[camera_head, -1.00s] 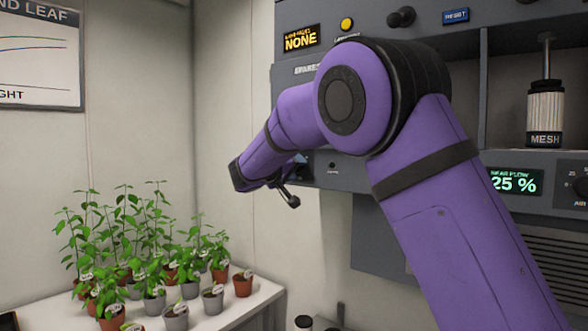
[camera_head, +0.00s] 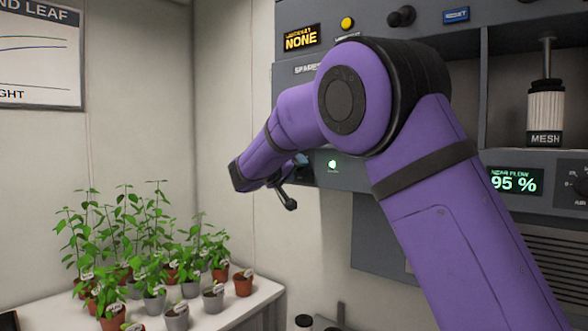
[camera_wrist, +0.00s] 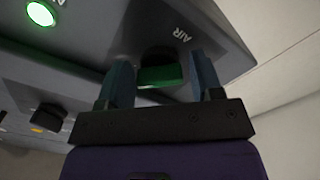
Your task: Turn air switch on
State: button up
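The air switch (camera_wrist: 160,76) shows in the wrist view as a dark knob with a green-lit front face, beside the "AIR" label on a grey panel. My gripper (camera_wrist: 162,78) has its two bluish fingers on either side of the switch. The fingers are apart, with narrow gaps to the switch; I cannot tell whether either touches it. A round indicator lamp (camera_wrist: 41,13) glows green on the same panel. It also shows lit in the head view (camera_head: 333,164). There my purple arm hides the switch and most of my gripper.
The "near flow" display (camera_head: 516,181) reads 95 %. A mesh filter cylinder (camera_head: 545,115) stands in a recess at right. Potted plants (camera_head: 150,260) stand on a white bench (camera_head: 245,306) at lower left. Another dark knob (camera_wrist: 47,116) is on the panel in the wrist view.

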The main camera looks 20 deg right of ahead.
jog(key=v, duration=1)
jog(key=shift+s+a, duration=0.25)
jog(key=shift+a, duration=0.05)
jog(key=s+d+f+g+y, duration=0.2)
jog(key=s+d+g+y, duration=0.1)
jog(key=s+d, duration=0.6)
jog(key=s+d+f+g+y, duration=0.2)
jog(key=s+d+g+y, duration=0.1)
jog(key=s+d, duration=0.55)
jog(key=s+a+f+n+y, duration=0.1)
jog(key=s+f+y, duration=0.3)
jog(key=s, duration=0.8)
jog(key=s+a+f+n+y, duration=0.1)
jog(key=s+f+y, duration=0.3)
jog(key=s, duration=0.8)
jog(key=shift+s+a+t+y, duration=0.25)
jog(key=shift+s+t+y, duration=0.05)
jog(key=shift+t, duration=0.1)
